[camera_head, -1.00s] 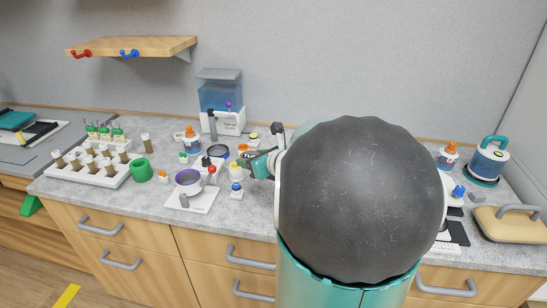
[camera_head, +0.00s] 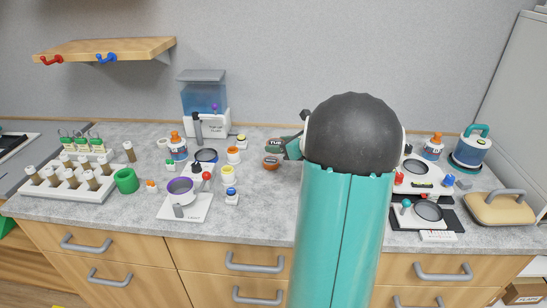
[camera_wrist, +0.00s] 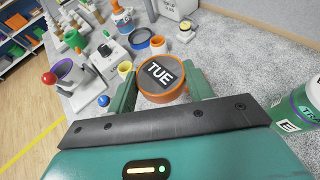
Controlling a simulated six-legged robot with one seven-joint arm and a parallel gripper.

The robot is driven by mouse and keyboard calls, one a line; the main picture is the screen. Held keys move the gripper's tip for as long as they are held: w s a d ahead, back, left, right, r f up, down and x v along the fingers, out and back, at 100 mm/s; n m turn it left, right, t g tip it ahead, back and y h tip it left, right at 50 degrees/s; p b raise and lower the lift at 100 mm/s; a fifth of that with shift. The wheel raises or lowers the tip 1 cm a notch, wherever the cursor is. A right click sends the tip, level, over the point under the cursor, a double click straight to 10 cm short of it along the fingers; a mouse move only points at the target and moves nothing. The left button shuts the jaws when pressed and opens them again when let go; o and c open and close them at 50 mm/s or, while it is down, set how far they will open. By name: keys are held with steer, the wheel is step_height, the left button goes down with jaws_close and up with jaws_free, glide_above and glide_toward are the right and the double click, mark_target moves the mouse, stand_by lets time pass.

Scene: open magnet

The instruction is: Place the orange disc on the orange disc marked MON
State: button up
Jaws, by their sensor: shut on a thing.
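My gripper (camera_wrist: 166,88) is shut on an orange disc (camera_wrist: 150,90) with a dark top marked TUE. In the head view my gripper (camera_head: 289,147) holds the TUE disc (camera_head: 274,146) above the counter. A second brownish-orange disc (camera_head: 271,163) shows just below it on the counter; its label is too small to read, so I cannot tell whether it says MON. The two discs look apart. The lower disc does not show in the wrist view, where the held disc and gripper may hide it.
A water tank (camera_head: 205,100) stands behind. The counter in front of the discs is clear.

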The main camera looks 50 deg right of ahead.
steer(key=w+d+f, duration=0.2)
steer(key=w, duration=0.1)
glide_above(274, 162)
step_height(274, 162, down, 6)
steer(key=shift+r, duration=0.1)
steer(key=shift+f, duration=1.55)
steer(key=shift+f, duration=0.15)
steer(key=o, duration=1)
